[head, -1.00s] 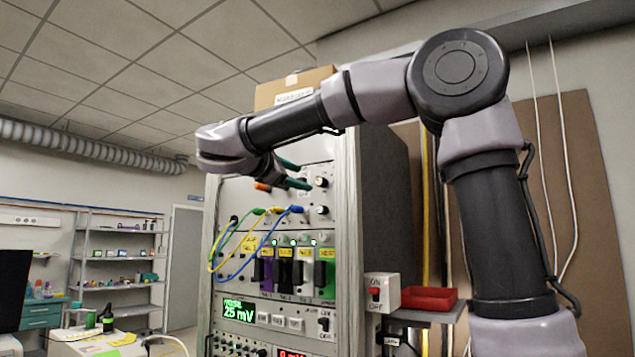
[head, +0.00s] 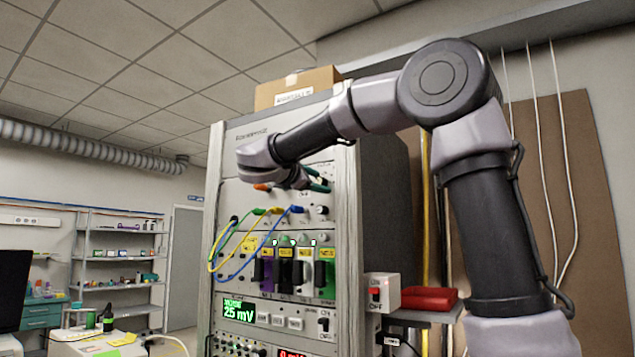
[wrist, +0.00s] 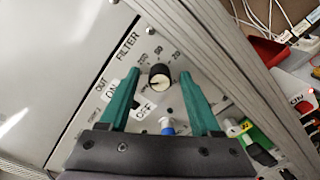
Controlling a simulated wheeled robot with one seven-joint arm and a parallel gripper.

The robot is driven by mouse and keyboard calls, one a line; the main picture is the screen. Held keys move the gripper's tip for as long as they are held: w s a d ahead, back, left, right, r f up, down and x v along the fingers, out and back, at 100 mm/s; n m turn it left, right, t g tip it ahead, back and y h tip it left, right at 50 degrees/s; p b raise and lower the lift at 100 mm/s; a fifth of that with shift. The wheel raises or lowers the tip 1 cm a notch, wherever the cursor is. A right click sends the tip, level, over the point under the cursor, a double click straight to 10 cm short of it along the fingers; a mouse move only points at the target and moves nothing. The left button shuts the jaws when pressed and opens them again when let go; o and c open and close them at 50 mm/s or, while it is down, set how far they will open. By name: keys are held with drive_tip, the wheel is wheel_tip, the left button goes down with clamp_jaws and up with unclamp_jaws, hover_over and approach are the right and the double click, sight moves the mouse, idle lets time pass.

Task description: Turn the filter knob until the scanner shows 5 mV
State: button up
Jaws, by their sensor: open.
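The filter knob (wrist: 159,76), black with a pale face, shows in the wrist view beside the word FILTER and several scale numbers. My gripper (wrist: 160,73) is open. Its two green fingers stand on either side of the knob, with a gap showing on both sides. In the head view my gripper (head: 318,180) is at the upper right of the rack's front, and its fingers cover the panel there. The scanner display (head: 239,310) is lower on the rack and reads 25 mV in green.
Blue, yellow and green cables (head: 245,235) plug in below and left of my gripper. An ON/OFF switch (wrist: 125,100) and a blue plug (wrist: 168,126) are near the fingers. The metal rack post (wrist: 235,70) runs close to the right finger.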

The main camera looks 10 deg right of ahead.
clamp_jaws()
drive_tip(key=shift+m, duration=0.4)
drive_tip(key=m, duration=0.4)
drive_tip(key=shift+f+m, duration=0.1)
drive_tip(key=shift+m, duration=1.8)
